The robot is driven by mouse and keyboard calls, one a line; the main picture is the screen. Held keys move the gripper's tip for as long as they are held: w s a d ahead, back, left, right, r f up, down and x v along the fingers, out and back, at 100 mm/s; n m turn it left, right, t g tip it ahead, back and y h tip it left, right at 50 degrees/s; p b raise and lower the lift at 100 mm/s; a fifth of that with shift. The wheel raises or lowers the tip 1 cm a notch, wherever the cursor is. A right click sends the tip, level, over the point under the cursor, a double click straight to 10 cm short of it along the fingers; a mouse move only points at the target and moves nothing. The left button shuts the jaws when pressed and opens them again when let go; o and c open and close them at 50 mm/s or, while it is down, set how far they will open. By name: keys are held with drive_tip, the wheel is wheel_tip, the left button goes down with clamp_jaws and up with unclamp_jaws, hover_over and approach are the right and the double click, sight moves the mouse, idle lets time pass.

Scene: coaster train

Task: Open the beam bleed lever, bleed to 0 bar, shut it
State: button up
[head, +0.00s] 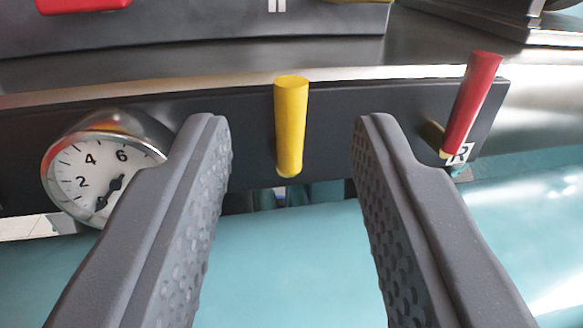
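A yellow lever (291,125) hangs nearly upright on the dark beam (345,120), in the middle of the head view. A red lever (472,103) is at the beam's right end, tilted with its top to the right, beside a white label with an R. A round pressure gauge (72,181) is at the left; its needle points to the lower left, below the 2. The frame does not show which lever is the bleed lever. My gripper (291,135) is open and empty. Its fingers appear on either side of the yellow lever, apart from it. The left finger hides the gauge's lower right.
A teal surface (285,255) lies below the beam. A metal ledge (430,50) runs behind it. A dark panel (200,35) with a red part (82,4) stands at the back. The space between my fingers is clear apart from the yellow lever.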

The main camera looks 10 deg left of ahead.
drive_tip(key=s+d+b, duration=0.1)
drive_tip(key=s, duration=0.8)
drive_tip(key=shift+s+f, duration=0.2)
drive_tip(key=shift+s, duration=0.15)
drive_tip(key=shift+d+r+b, duration=0.1)
drive_tip(key=shift+b, duration=0.2)
drive_tip(key=s+a+r+m+g+h+b, duration=0.1)
drive_tip(key=s+r+g+h+b, duration=0.1)
drive_tip(key=s+r+b, duration=0.6)
drive_tip(key=shift+s+r+m+g+b, duration=0.2)
drive_tip(key=shift+s+m+g+b, duration=0.15)
drive_tip(key=shift+s+b, duration=0.45)
